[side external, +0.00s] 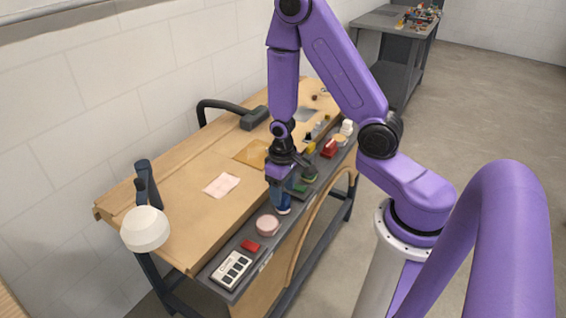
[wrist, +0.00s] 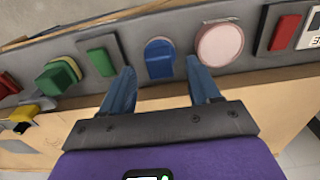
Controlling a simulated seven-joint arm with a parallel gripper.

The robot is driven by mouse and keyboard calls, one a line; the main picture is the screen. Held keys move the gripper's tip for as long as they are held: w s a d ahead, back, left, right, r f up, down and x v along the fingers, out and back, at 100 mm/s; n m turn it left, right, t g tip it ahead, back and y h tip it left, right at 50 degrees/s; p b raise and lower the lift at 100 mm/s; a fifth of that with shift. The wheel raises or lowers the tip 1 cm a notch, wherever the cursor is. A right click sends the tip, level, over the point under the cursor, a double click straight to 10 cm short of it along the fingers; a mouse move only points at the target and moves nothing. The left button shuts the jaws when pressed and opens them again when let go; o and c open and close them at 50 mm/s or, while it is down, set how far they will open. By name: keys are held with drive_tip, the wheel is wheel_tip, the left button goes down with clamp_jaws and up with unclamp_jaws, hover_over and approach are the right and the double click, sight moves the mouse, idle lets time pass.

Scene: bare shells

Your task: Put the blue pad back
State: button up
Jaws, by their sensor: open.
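The blue pad (wrist: 159,60) shows in the wrist view, on the grey strip (wrist: 260,75) along the bench edge. It sits between a green pad (wrist: 101,61) and a round pink piece (wrist: 220,44). My gripper (wrist: 160,68) is open, with one blue-grey finger toward each side of the blue pad. No hold on the pad shows; the height gap cannot be told. In the side view my gripper (side external: 282,205) points down over the strip (side external: 240,238). There the blue pad cannot be told apart from the blue fingers.
A white-headed lamp (side external: 145,229) stands at the near end. Red (side external: 250,245), green and yellow pieces line the strip.

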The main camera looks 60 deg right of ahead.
sight(283, 196)
wheel_tip(283, 196, up, 9)
drive_tip(key=s+a+r+n, duration=0.4)
drive_tip(key=s+r+n, duration=0.1)
drive_tip(key=s, duration=0.3)
drive_tip(key=s+a+r+n, duration=0.5)
drive_tip(key=s+n, duration=0.2)
drive_tip(key=s, duration=0.2)
drive_tip(key=shift+s+r+n, duration=0.15)
drive_tip(key=shift+n, duration=0.15)
